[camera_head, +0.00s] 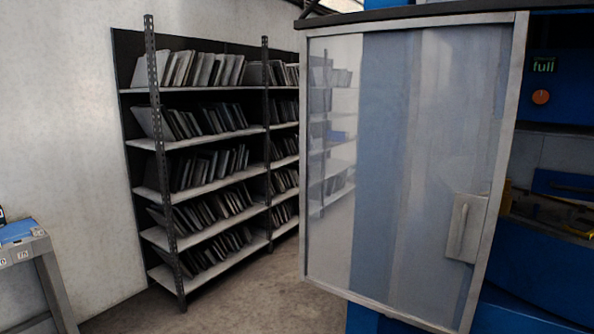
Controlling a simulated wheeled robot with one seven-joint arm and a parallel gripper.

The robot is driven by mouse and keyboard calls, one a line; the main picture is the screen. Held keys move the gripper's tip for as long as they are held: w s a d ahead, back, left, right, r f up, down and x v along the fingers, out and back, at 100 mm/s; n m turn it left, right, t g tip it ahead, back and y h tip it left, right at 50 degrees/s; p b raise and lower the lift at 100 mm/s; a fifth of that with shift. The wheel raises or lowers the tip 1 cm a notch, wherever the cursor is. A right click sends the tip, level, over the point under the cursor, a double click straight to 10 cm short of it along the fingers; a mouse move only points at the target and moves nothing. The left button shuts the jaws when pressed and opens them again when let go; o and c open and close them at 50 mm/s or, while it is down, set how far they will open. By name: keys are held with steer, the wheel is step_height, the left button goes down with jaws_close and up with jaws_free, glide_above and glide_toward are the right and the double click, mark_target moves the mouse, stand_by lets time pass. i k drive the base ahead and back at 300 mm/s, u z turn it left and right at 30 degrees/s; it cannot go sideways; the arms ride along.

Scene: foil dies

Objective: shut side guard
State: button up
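The side guard (385,160) is a large clear panel in a pale metal frame on the blue machine, filling the right half of the head view. Its right edge looks nearer to me than its left edge. A pale plate with an upright handle (462,232) sits low near its right edge. To the right of the guard, the inside of the machine (550,210) is uncovered, with some yellow and dark parts. How the guard is hung cannot be told. My gripper is not in view.
A small display reading "full" (543,66) and an orange knob (541,97) are on the machine at upper right. Shelves (205,187) with many grey plates stand behind at left. A grey bench (28,248) is at far left. Floor (225,305) between is clear.

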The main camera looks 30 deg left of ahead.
mark_target(473, 220)
steer(key=u, duration=1.45)
steer(key=i, duration=2.25)
steer(key=u, duration=0.75)
